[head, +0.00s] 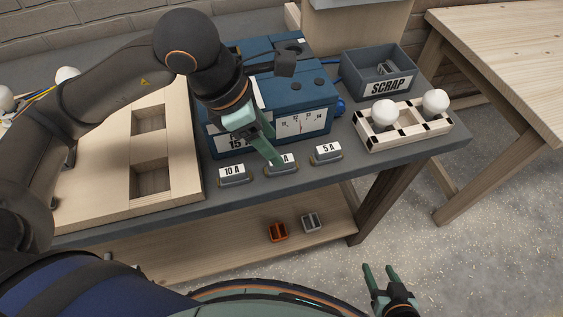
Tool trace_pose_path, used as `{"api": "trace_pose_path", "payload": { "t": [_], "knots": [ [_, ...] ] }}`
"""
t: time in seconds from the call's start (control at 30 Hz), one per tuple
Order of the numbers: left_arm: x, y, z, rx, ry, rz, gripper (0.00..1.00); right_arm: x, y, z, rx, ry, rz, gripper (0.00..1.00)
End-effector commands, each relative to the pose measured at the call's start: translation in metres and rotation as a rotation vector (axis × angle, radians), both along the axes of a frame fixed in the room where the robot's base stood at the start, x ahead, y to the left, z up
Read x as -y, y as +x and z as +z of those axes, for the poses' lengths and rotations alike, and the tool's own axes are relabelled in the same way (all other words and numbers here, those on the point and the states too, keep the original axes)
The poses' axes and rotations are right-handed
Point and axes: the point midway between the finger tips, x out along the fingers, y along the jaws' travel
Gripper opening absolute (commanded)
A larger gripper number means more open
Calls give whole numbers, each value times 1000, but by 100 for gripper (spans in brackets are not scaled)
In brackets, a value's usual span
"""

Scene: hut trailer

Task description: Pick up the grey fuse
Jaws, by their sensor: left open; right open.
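A small grey block that looks like the grey fuse (311,222) lies on the wooden lower shelf (210,250) under the bench, just right of an orange fuse-like block (278,232). My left gripper (276,146) is open and empty above the bench, in front of the blue box and over the middle labelled holder, far above the shelf. One finger partly covers that holder's label. My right gripper (380,274) is open and empty at the lower right, in front of the bench over the floor, right of and apart from the grey fuse.
Labelled 10 A (233,176) and 5 A (326,154) holders stand along the front edge. Behind are a blue box (318,88) with a dial, a SCRAP bin (349,72) with a grey item inside, and a wooden bulb rack (404,132). A bench leg (378,205) stands right of the shelf.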

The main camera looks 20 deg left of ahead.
Motion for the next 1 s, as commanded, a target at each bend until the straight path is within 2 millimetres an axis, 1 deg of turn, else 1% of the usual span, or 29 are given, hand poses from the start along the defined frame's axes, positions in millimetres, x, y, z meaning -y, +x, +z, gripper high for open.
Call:
{"api": "trace_pose_path", "payload": {
  "t": [0.03,0.1,0.27,0.4,0.53,0.63,0.83,0.87,1.0],
  "knots": [
    [3,1,-7,-3,-2,0,62,0,0,0,-1,0,1,59],
    [5,2,-13,-2,-1,-1,62,0,-1,-1,-1,0,1,59],
    [8,4,-23,-2,-2,-1,62,-1,-1,0,-2,1,2,59],
    [13,7,-44,-6,-2,-1,62,0,-1,3,-2,0,1,59],
    [19,11,-60,-3,-3,-1,62,0,-3,1,-5,0,0,59],
    [21,12,-65,-1,-3,-1,62,2,-4,0,-7,-2,-2,59],
    [21,13,-66,1,-3,-1,62,3,-4,-1,-9,-5,-4,59],
    [21,13,-66,1,-3,-1,61,3,-4,-1,-9,-5,-4,59],
    [21,13,-66,1,-3,-1,46,3,-4,-1,-9,-5,-4,59]
  ]
}}
